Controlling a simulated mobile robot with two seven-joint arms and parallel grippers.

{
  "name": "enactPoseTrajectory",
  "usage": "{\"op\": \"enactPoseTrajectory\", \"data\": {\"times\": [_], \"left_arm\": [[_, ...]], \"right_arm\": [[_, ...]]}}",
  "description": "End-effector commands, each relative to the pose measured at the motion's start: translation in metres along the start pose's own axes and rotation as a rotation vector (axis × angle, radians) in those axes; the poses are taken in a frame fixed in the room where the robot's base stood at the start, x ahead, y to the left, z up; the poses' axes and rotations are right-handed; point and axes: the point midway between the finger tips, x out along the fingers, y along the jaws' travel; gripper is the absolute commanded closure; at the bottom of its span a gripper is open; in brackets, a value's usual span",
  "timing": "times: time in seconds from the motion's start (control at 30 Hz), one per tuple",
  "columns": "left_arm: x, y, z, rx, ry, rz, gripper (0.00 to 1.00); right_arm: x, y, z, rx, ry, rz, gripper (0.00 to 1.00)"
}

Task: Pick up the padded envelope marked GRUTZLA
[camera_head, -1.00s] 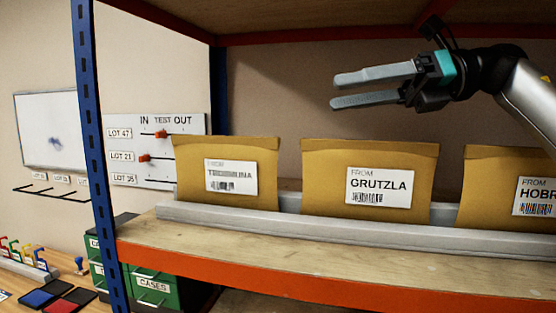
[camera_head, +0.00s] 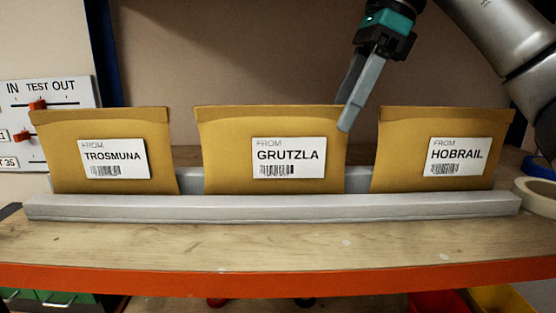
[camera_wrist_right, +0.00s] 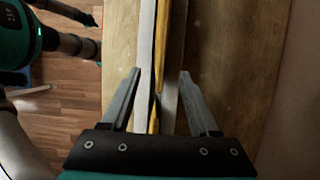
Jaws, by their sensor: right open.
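The padded envelope marked GRUTZLA (camera_head: 228,155) is tan with a white label and stands upright in the middle of a pale grey rack (camera_head: 270,207). My right gripper (camera_head: 345,122) is open and reaches down at the envelope's upper right corner. One finger shows in front of the envelope; the other is partly hidden behind it. In the right wrist view, the right gripper's fingers (camera_wrist_right: 159,76) lie on either side of a thin yellow envelope edge (camera_wrist_right: 161,40), with a gap on both sides. The left gripper does not show in the head view.
Similar envelopes marked TROSMUNA (camera_head: 100,125) and HOBRAIL (camera_head: 405,150) stand at the left and right in the rack. Tape rolls (camera_head: 540,190) lie at the shelf's right end. The wooden shelf (camera_head: 270,245) is bare in front, with an orange edge (camera_head: 270,279).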

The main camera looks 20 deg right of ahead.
Motion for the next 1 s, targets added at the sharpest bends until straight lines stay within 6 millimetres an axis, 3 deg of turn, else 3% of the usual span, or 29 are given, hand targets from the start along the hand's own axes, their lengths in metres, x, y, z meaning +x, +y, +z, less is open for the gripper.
{"op": "enactPoseTrajectory", "data": {"times": [0.2,0.4,0.63,0.8,1.0], "left_arm": [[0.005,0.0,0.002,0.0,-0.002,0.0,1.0],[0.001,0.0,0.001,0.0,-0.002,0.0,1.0],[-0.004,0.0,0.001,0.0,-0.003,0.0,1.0],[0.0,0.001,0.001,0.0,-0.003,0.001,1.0],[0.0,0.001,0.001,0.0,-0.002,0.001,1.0]], "right_arm": [[0.018,0.0,0.041,-0.003,-0.002,0.002,0.39],[0.026,0.0,0.067,0.0,-0.003,0.001,0.39],[0.033,0.0,0.083,0.0,-0.002,0.002,0.39],[0.064,0.0,0.081,0.001,-0.002,0.003,0.39],[0.082,0.0,0.082,0.001,-0.004,0.001,0.39]]}}
